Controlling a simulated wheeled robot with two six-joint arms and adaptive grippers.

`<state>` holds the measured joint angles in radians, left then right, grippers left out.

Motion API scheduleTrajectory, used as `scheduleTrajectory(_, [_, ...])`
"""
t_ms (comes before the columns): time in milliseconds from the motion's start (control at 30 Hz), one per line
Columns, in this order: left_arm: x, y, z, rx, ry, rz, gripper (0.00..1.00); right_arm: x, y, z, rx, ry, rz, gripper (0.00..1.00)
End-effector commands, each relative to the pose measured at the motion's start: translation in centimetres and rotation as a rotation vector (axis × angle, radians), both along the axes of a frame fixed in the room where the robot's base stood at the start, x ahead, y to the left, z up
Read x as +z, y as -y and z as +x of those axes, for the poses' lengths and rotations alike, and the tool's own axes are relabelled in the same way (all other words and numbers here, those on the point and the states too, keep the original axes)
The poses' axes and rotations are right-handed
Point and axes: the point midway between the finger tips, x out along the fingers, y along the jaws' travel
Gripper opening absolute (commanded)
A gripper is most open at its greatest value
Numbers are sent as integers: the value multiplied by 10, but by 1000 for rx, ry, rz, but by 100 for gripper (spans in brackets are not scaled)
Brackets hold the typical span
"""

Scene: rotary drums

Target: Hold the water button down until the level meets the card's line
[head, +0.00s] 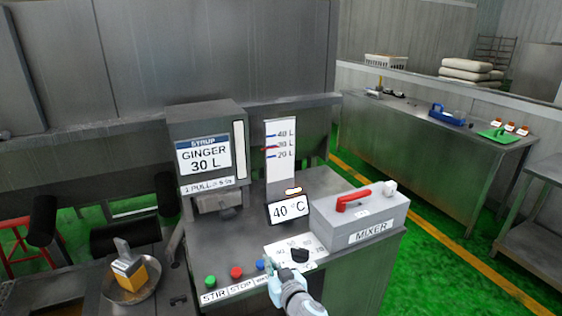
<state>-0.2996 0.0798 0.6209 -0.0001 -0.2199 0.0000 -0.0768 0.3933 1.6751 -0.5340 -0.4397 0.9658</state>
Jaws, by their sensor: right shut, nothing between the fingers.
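The control console (221,275) has a green button, a red button and a blue button (261,264) along its front edge, above labels reading STIR, STOP and a third that is partly covered. My right gripper (272,270) is shut and empty, its tips beside the blue button; I cannot tell whether they touch or press it. The white level gauge (280,177) is marked 40 L, 30 L and 20 L, with a red mark near 30 L. The liquid level is too small to read. The card (204,156) reads SYRUP, GINGER 30 L. My left gripper is out of view.
A 40 °C display (288,210), a black dial (299,255) and a grey MIXER box (368,222) with a red lever stand close to my right gripper. A long steel counter (413,139) stands behind at right.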

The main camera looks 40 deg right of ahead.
Motion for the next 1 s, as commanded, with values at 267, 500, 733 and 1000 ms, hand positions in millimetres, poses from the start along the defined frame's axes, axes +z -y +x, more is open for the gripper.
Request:
scheduleTrajectory(267, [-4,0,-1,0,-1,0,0,9,-12,-36,1,3,-1,0])
scheduleTrajectory(500, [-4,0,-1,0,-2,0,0,11,-13,-39,0,4,-1,0])
scheduleTrajectory(733, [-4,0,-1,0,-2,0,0,11,-12,-39,0,5,-2,0])
scheduleTrajectory(1000, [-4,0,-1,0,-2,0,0,4,-15,-38,53,-46,-118,0])
